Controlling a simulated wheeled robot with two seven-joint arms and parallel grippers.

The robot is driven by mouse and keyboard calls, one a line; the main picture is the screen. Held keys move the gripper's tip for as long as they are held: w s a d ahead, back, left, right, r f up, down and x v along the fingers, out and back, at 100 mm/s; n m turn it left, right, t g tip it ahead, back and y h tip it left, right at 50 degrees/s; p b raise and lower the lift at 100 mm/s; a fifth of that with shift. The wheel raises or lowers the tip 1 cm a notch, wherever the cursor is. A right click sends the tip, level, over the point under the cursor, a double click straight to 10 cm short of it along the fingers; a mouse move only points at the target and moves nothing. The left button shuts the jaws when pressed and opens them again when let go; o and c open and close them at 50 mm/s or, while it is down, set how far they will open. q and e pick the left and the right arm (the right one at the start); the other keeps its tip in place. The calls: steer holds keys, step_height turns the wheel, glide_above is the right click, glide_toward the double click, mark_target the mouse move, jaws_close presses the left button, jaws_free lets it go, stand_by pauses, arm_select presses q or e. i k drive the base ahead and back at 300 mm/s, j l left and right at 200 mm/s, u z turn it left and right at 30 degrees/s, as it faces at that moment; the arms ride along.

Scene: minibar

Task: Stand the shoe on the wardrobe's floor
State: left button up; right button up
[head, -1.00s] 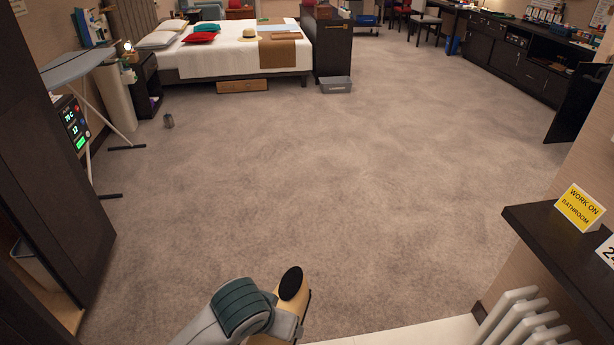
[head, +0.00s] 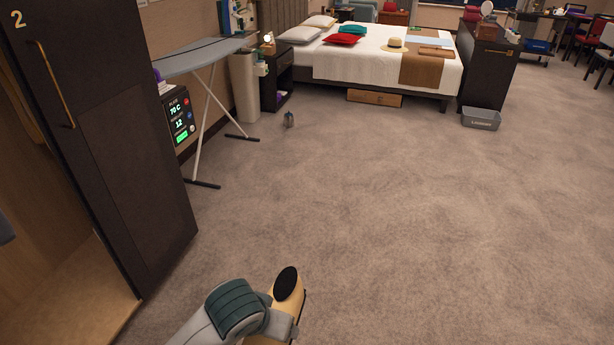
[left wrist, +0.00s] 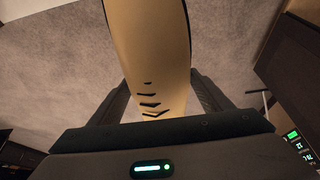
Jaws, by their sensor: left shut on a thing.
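In the left wrist view the shoe (left wrist: 150,40) is a long tan piece with dark edges and black chevron marks. It stands between the two dark fingers of my left gripper (left wrist: 158,78), which is shut on it. Its far end runs out of the top of that view. The wardrobe (head: 120,150) is at the left of the head view, with a dark panel marked 2 and a gold handle. Beside the panel it is open, and its light wooden floor (head: 85,305) looks empty where it shows.
An ironing board (head: 205,55) and a lit display panel (head: 180,118) stand just past the wardrobe. A small grey object (head: 289,119) lies on the carpet. The middle carpet is clear.

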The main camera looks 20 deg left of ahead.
mark_target(91, 319)
steer(key=i+u, duration=0.25)
steer(key=u, duration=0.15)
steer(key=i+u, duration=0.4)
steer(key=i+l+u, duration=0.15)
steer(key=u, duration=0.2)
steer(key=i+l+u, duration=0.2)
steer(key=i+u, duration=0.2)
steer(key=i+l+u, duration=0.25)
steer(key=u, duration=0.2)
steer(key=i+l, duration=0.05)
